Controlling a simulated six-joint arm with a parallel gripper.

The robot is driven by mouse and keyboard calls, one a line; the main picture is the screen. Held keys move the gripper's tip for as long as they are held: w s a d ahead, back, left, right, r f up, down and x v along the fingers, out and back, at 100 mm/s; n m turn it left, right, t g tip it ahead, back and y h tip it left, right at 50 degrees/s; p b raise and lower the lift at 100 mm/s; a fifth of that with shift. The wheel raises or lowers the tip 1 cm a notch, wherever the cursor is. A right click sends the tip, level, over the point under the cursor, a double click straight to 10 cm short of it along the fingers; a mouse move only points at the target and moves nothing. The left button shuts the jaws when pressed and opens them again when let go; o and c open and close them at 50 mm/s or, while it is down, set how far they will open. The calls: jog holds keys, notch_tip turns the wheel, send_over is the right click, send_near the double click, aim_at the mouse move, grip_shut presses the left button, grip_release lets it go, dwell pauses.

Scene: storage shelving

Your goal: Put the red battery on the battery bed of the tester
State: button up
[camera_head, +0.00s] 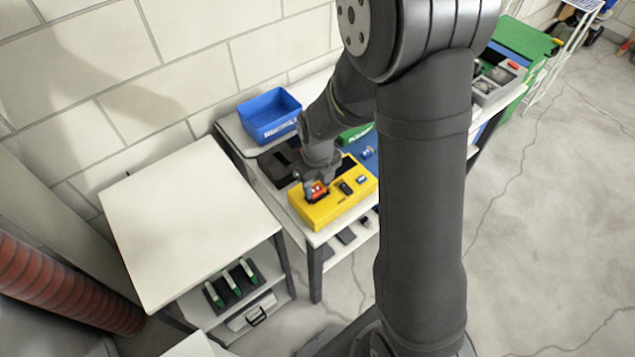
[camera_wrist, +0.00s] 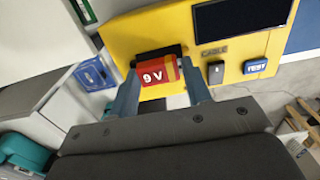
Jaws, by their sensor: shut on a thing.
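The yellow tester (camera_head: 335,212) lies on the bench, with a black screen (camera_wrist: 240,25), a small black cable part and a blue test button (camera_wrist: 256,66) on its face. My gripper (camera_head: 318,187) is shut on the red battery (camera_head: 315,190), over the left part of the tester. In the wrist view the battery (camera_wrist: 155,71), marked 9 V, sits between my two finger tips (camera_wrist: 158,74). A dark recess, apparently the battery bed (camera_wrist: 146,52), shows just behind the battery. I cannot tell whether the battery touches it.
A blue bin (camera_head: 269,114) stands at the back of the bench. A black tray (camera_head: 277,163) lies beside the tester. A white-topped cabinet (camera_head: 185,220) stands to the left, with a gap between. A blue mat and a small blue cylinder (camera_head: 367,153) lie behind the tester.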

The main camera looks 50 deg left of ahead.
aim_at(318, 188)
jog(key=shift+f, duration=0.1)
jog(key=shift+d+f, duration=0.15)
jog(key=shift+f, duration=0.35)
jog(key=o, duration=1)
jog(key=shift+c, duration=0.2)
jog(key=shift+o, duration=0.4)
notch_tip(318, 188, up, 13)
jog(key=shift+r, duration=0.15)
notch_tip(318, 188, down, 13)
jog(key=shift+f, duration=0.1)
jog(key=shift+r, duration=0.2)
